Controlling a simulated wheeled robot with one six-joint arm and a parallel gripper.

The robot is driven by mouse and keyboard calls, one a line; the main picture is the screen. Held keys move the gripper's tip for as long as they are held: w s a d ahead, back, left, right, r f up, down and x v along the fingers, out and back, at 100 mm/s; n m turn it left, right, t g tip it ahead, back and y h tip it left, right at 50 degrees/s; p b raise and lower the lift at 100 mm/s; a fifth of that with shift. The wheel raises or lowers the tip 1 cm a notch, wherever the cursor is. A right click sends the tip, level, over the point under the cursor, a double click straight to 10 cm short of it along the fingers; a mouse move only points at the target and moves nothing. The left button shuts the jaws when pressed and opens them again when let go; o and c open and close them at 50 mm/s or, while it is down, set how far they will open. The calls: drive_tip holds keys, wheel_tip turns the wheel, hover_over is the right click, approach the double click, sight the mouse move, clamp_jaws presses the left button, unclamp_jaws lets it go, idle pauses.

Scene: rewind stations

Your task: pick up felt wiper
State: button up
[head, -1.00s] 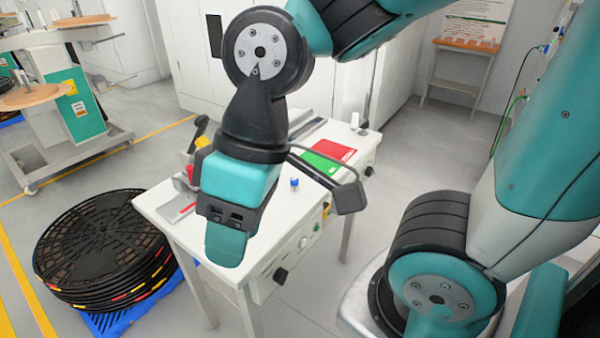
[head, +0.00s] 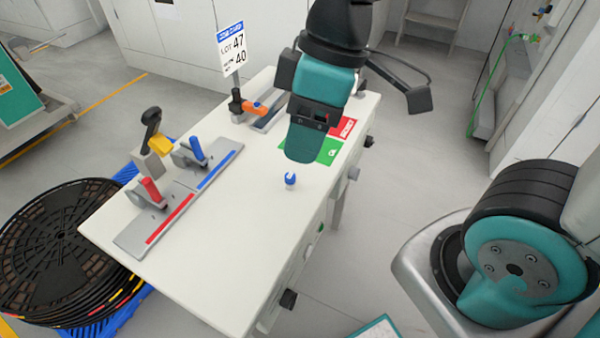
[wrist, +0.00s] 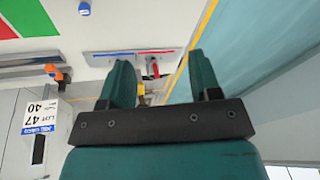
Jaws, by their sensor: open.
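A small blue piece with a white part (head: 291,180) stands on the white table; it looks like the felt wiper, but I cannot be sure. It also shows at the top edge of the wrist view (wrist: 84,8). My gripper (head: 303,148) is above the table, up and slightly right of that piece in the head view, and apart from it. In the wrist view my gripper (wrist: 162,80) has its two teal fingers spread, with nothing held between them.
The white table (head: 215,270) holds a metal rail (head: 130,236) with red and blue clamps, an orange clamp (head: 254,107), a sign (head: 232,48) on a post, and a red and green mat (head: 329,152). Black reels (head: 50,245) are stacked at left. The table's front is clear.

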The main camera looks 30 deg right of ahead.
drive_tip(key=w+d+f+n+h+b, duration=0.1)
drive_tip(key=w+f+n+h, duration=0.1)
drive_tip(key=w+f+n, duration=0.35)
drive_tip(key=w+d+f+n+h+b, duration=0.1)
drive_tip(key=w+d+f+n+b, duration=0.1)
drive_tip(key=w+n, duration=0.5)
approach(290, 175)
drive_tip(key=f, duration=0.6)
drive_tip(key=shift+a, duration=0.35)
drive_tip(key=shift+w+d+f, duration=0.1)
drive_tip(key=shift+d+f, duration=0.05)
drive_tip(key=shift+f, duration=1.2)
drive_tip(key=shift+d+f, duration=0.1)
drive_tip(key=shift+f, duration=1.3)
drive_tip(key=c, duration=1)
drive_tip(key=shift+r, duration=0.15)
wheel_tip(290, 175, up, 20)
drive_tip(key=p, duration=0.1)
